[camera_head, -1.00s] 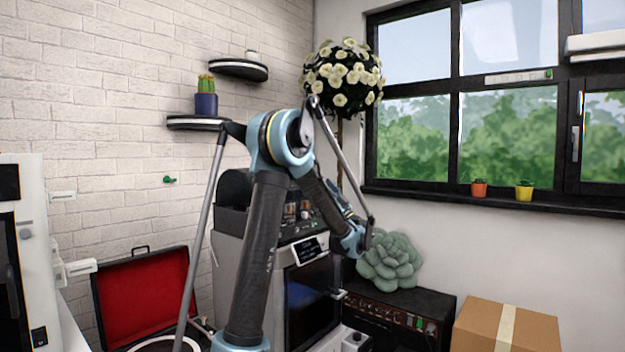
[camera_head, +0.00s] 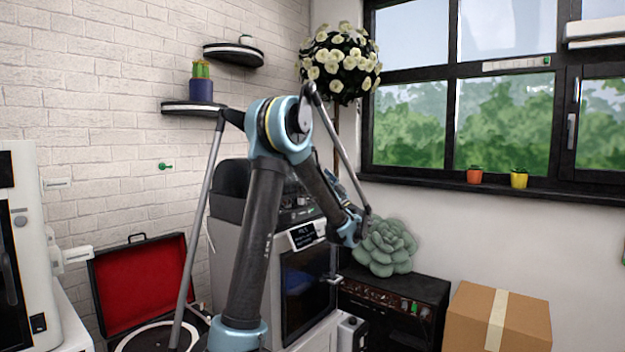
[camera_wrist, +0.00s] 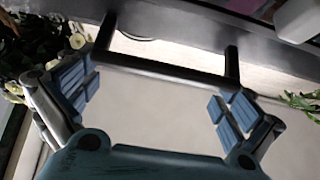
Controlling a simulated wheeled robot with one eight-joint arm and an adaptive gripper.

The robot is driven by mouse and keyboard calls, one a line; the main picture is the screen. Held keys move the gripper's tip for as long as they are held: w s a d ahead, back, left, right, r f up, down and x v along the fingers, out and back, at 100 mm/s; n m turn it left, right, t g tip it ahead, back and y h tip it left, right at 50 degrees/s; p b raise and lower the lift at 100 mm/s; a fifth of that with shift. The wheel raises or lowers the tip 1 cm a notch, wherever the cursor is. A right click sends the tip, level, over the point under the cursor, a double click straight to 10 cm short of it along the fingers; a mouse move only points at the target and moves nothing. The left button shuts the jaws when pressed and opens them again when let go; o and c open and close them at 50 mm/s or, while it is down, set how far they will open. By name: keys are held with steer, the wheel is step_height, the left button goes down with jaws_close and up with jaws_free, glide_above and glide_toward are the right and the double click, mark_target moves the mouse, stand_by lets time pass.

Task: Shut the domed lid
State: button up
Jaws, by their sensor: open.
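A black rounded hood (camera_head: 231,178), which looks like the domed lid, shows at the top of the grey cabinet machine (camera_head: 228,240). My arm crosses in front of the machine and hides part of its top, so I cannot tell how far the lid stands open. My gripper (camera_wrist: 155,90) is open and empty in the wrist view. A black bar handle (camera_wrist: 165,70) on two posts lies across the view between and just beyond the fingers. It appears apart from them. I cannot tell for sure which part the handle belongs to.
A red-lined open case (camera_head: 138,285) with a turntable stands at left. A succulent (camera_head: 385,247) sits on a black amplifier (camera_head: 395,300) right of the machine. A cardboard box (camera_head: 497,318) is at lower right. A flowering ball tree (camera_head: 340,62) stands behind.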

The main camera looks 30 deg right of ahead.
steer(key=v, duration=1.2)
stand_by(0.4)
